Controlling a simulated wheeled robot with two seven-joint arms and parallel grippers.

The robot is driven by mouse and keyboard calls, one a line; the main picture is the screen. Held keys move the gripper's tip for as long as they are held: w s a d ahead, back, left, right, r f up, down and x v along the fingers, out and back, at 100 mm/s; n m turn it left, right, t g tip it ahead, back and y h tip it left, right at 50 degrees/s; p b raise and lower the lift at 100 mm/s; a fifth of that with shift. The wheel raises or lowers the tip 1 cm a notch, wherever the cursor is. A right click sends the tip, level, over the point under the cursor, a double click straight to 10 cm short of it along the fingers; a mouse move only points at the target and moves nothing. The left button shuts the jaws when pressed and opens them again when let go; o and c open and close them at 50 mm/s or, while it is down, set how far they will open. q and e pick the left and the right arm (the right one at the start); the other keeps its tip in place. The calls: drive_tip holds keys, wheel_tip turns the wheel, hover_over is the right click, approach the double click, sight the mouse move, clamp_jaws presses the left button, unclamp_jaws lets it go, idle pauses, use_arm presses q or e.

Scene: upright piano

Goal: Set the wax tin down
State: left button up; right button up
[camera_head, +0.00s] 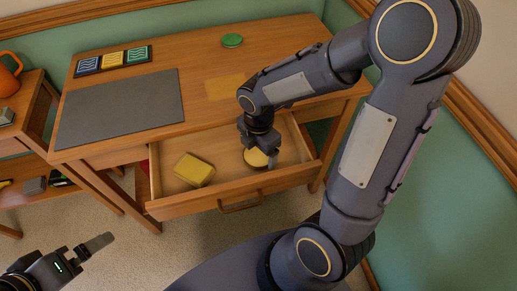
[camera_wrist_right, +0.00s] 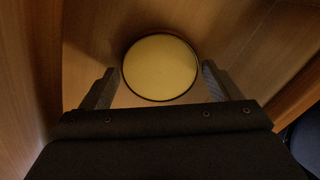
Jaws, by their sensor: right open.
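A round yellow tin with a dark rim (camera_head: 254,158), which I take for the wax tin, is in the open drawer (camera_head: 235,200) of the wooden desk. In the right wrist view the tin (camera_wrist_right: 160,67) lies flat on the drawer floor. My right gripper (camera_head: 262,160) is down in the drawer at the tin. Its open fingers show on the left and right of the tin, with a gap on each side. It partly hides the tin in the head view. My left gripper (camera_head: 92,246) is at the lower left, away from the desk; its opening is unclear.
A yellow block (camera_head: 194,169) lies in the drawer left of the tin. The desk top holds a grey mat (camera_head: 120,106), a tray of coloured squares (camera_head: 112,60) and a green round tin (camera_head: 232,40). Drawer walls surround my right gripper. A side shelf with an orange jug (camera_head: 9,75) stands left.

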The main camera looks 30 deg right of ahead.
sight(258, 154)
wheel_tip(258, 154, up, 10)
drive_tip(key=p, duration=0.3)
drive_tip(key=s+r+m+t+y, duration=0.2)
drive_tip(key=s+m, duration=0.4)
drive_tip(key=m, duration=0.5)
drive_tip(key=s+a+r+m+t+y, duration=0.1)
drive_tip(key=s+r+m+t, duration=0.2)
drive_tip(key=s+m, duration=0.3)
drive_tip(key=shift+r+m+t+y, duration=0.35)
drive_tip(key=shift+r+m, duration=0.25)
drive_tip(key=shift+m, duration=2.1)
